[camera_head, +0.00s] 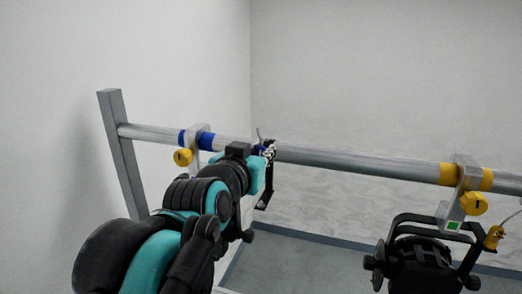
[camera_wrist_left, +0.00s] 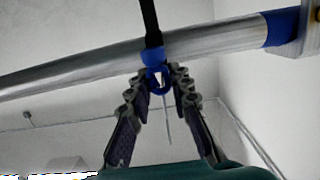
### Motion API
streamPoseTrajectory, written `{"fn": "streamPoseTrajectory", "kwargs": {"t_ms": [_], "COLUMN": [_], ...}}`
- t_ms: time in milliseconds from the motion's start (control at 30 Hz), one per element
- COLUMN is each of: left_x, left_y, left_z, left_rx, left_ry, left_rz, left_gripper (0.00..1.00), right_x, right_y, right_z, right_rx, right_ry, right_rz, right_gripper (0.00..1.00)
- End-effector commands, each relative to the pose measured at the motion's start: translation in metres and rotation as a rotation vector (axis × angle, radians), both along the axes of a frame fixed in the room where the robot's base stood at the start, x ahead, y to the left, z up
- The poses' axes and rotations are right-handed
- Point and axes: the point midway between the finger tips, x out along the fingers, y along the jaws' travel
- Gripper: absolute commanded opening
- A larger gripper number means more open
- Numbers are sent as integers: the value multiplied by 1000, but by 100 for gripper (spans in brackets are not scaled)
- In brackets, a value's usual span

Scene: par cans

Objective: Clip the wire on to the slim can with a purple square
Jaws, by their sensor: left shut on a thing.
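My left gripper (camera_head: 264,150) is at the silver pipe, left of its middle. In the left wrist view, its fingers (camera_wrist_left: 160,82) are shut around a small blue clip (camera_wrist_left: 157,78) with a white mark. A thin grey wire (camera_wrist_left: 168,125) hangs from it between the fingers. A black strip (camera_wrist_left: 149,25) rises from the clip across the pipe. No purple square shows. My arm hides most of the space under the left clamp; a black bracket (camera_head: 266,190) shows beside it. A can (camera_head: 420,264) hangs at right under a clamp with a green square (camera_head: 453,225).
The silver pipe (camera_head: 350,163) runs across, held by a grey post (camera_head: 121,150). The left clamp (camera_head: 196,138) has blue tape and a yellow knob (camera_head: 183,157). The right clamp (camera_head: 459,190) has yellow tape and a yellow knob. A yellow clip (camera_head: 493,237) sits by the right can.

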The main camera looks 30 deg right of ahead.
Motion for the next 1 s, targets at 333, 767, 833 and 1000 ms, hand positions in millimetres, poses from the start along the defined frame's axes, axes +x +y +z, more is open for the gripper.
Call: {"fn": "streamPoseTrajectory", "kwargs": {"t_ms": [333,767,833,1000], "left_x": [0,0,0,0], "left_y": [0,0,0,0], "left_z": [-10,-21,-23,-27], "left_rx": [0,0,0,0], "left_ry": [0,0,0,0], "left_rz": [0,0,0,0], "left_gripper": [0,0,0,0], "right_x": [0,0,0,0], "right_y": [0,0,0,0], "right_z": [-6,-13,-14,-17], "right_rx": [0,0,0,0], "right_ry": [0,0,0,0], "right_rz": [0,0,0,0], "right_gripper": [40,40,40,40]}}
